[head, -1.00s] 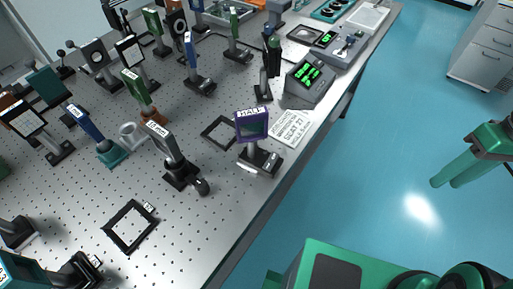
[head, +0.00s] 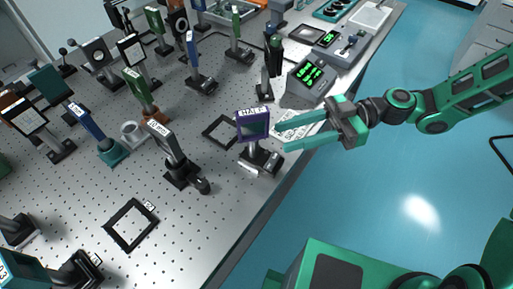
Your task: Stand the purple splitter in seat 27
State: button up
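The purple splitter (head: 253,125), labelled "HALF", stands upright on a post and dark base (head: 260,160) near the table's right edge. My gripper (head: 284,137) is open and empty, its two green fingers pointing left toward the splitter from its right side. A small gap seems to lie between fingertips and splitter. One empty black square frame (head: 111,231) lies on the table at lower left, with a small tag too small to read. Another empty black frame (head: 207,131) lies just left of the splitter. I cannot tell which is seat 27.
A printed card (head: 290,128) lies partly behind my gripper. A dark optic on a post (head: 168,150) stands left of the splitter, between the two frames. A box with green digits (head: 310,78) stands behind. Several other mounted optics crowd the far left. The table front is mostly clear.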

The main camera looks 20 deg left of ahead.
aim_at(268, 132)
jog(key=shift+s+a+r+n+g+y, duration=0.3)
jog(key=shift+a+r, duration=0.15)
jog(key=shift+a, duration=0.1)
jog(key=shift+s+a+r+n+g+y, duration=0.2)
jog(key=shift+a+r+g, duration=0.1)
jog(key=shift+a+r, duration=0.2)
jog(key=x, duration=0.3)
jog(key=shift+s+a, duration=0.15)
jog(key=shift+a, duration=0.15)
jog(key=shift+w+x, duration=0.2)
jog(key=shift+x, duration=3)
jog(key=shift+a+f, duration=0.15)
grip_shut()
